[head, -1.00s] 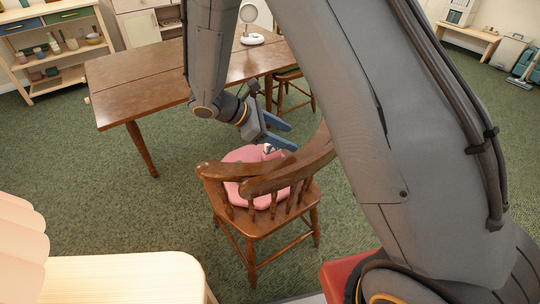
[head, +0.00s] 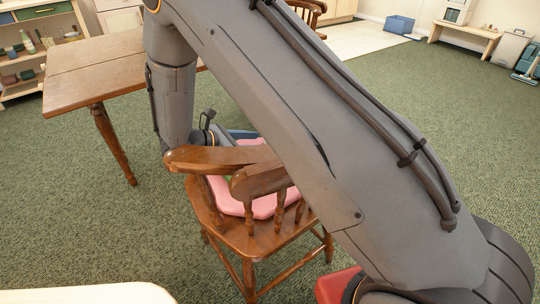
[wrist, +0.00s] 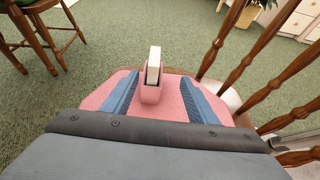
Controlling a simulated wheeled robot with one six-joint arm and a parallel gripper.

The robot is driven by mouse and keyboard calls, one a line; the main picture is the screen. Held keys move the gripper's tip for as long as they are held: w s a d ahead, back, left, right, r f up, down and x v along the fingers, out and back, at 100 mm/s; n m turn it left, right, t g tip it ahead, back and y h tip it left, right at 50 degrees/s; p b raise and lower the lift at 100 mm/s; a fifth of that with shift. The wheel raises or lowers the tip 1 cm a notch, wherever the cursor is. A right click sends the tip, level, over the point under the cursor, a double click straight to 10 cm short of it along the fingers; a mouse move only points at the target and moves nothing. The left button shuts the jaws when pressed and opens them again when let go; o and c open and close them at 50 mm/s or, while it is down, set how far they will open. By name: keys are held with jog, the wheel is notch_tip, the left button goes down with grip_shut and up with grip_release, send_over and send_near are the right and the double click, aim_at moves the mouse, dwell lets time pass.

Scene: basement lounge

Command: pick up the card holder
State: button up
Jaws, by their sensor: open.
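The card holder (wrist: 151,93) is a small pink block with a white card standing upright in it. It sits on the pink cushion (wrist: 97,98) of the wooden chair (head: 232,242). The cushion also shows in the head view (head: 228,198). My gripper (wrist: 158,84) is open, with one blue finger on each side of the card holder in the wrist view. The holder lies nearer the right part of the left finger's side, and no contact shows. In the head view my gripper (head: 240,134) is mostly hidden behind my arm and the chair back, and the card holder is hidden too.
The chair's curved back rail (head: 225,159) and spindles (wrist: 280,88) stand close to my arm. A wooden table (head: 98,78) is at the left. A wooden stool (wrist: 40,35) shows at the wrist view's upper left. Green carpet is open around.

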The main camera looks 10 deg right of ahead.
jog(key=shift+w+a+f+b, duration=0.1)
jog(key=shift+w+f+b, duration=0.2)
jog(key=shift+w+f, duration=0.3)
jog(key=shift+d+f, duration=0.2)
jog(key=shift+f, duration=0.05)
jog(key=b+x, duration=0.1)
jog(key=x, duration=0.6)
jog(key=shift+w+d+b, duration=0.15)
jog(key=shift+w+b, duration=0.05)
jog(key=shift+b, duration=0.1)
jog(key=shift+c, duration=0.4)
jog(key=c, duration=1)
